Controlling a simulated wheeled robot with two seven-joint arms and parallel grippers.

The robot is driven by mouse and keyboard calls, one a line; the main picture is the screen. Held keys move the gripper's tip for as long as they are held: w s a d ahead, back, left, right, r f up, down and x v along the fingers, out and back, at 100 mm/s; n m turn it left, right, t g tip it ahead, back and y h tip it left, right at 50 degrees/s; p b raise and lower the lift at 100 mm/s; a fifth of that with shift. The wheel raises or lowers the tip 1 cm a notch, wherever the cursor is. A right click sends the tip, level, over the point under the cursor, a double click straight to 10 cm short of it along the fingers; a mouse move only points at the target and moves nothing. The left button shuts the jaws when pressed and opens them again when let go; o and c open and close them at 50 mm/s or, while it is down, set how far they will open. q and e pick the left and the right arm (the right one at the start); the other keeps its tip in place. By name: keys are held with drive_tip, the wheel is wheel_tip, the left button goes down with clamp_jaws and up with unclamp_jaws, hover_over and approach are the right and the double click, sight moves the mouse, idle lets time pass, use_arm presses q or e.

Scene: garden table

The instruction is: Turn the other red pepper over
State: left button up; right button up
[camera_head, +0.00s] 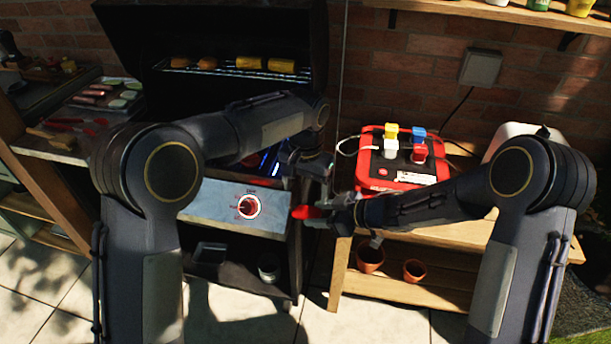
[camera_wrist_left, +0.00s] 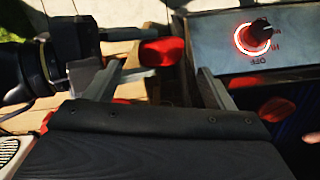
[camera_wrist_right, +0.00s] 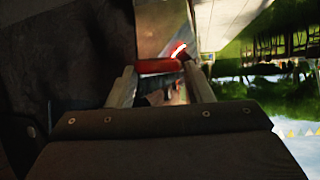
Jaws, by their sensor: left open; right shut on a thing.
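A red pepper (camera_head: 308,212) is held in my right gripper (camera_head: 328,208), beside the front right of the grill. It spans the gap between the right fingers in the right wrist view (camera_wrist_right: 158,66). My left gripper (camera_head: 308,165) is open and empty above it, near the grill's right edge. In the left wrist view the held pepper (camera_wrist_left: 162,52) appears between the spread left fingers; I see no clear contact. A dim red shape (camera_wrist_left: 275,110) shows at the right there; I cannot tell whether it is another pepper or a reflection. My left arm hides part of the grill.
The grill's front panel (camera_head: 200,200) has a red-lit knob (camera_head: 249,206). Corn and other food sit on its upper rack (camera_head: 230,71). A red box (camera_head: 375,178) with coloured blocks stands on the right wooden table. Red pieces (camera_head: 93,129) lie on the left shelf.

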sight(306, 215)
use_arm(q)
wheel_tip(306, 215, down, 8)
idle(0.4)
drive_tip(key=c, duration=0.7)
drive_tip(key=shift+c, duration=0.2)
use_arm(e)
drive_tip(key=o, duration=1)
